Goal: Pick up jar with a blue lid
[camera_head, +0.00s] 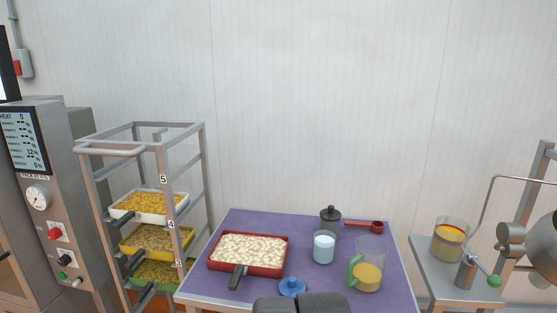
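A blue lid with a round knob (292,286) shows near the front edge of the table. Whatever is under it is hidden, so I cannot tell how much of a jar is there. My gripper (302,303) shows only as dark blocks at the bottom edge of the picture, just below and right of the blue lid in the picture. Its fingertips are not clear, and I cannot tell whether it is open or holds anything.
The purple table (220,284) also holds a red-rimmed tray (284,262), a light-blue-filled glass (323,249), a dark-lidded jar (330,214), a red scoop (375,227) and a green-handled jug (368,270). A tray rack (205,165) stands left, a metal machine (470,270) right.

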